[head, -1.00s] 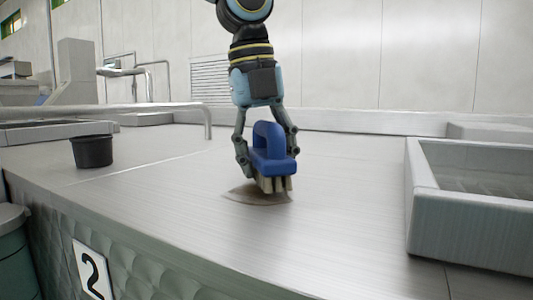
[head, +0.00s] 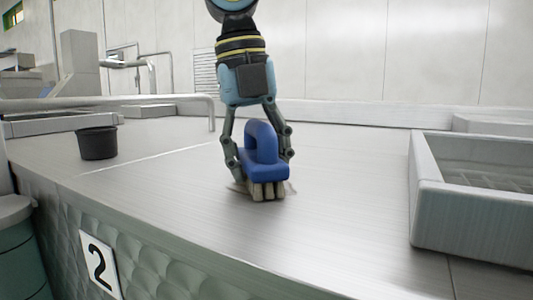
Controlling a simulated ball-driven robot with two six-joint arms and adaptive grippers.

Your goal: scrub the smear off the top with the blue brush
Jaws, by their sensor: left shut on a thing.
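The blue brush (head: 262,158) has a looped handle and pale bristles pointing down. My left gripper (head: 259,155) is shut on it, one finger on each side of its body. The bristles appear to touch the metal top (head: 340,190) over the smear (head: 290,188). Only thin brownish edges of the smear show on either side of the bristles; the brush hides the rest. My right gripper is not in view.
A metal basin with raised walls (head: 465,222) stands at the right. A black pot (head: 97,143) stands at the left, near a bent pipe rail (head: 110,104). A "2" sign (head: 99,264) is on the front face. The top around the brush is clear.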

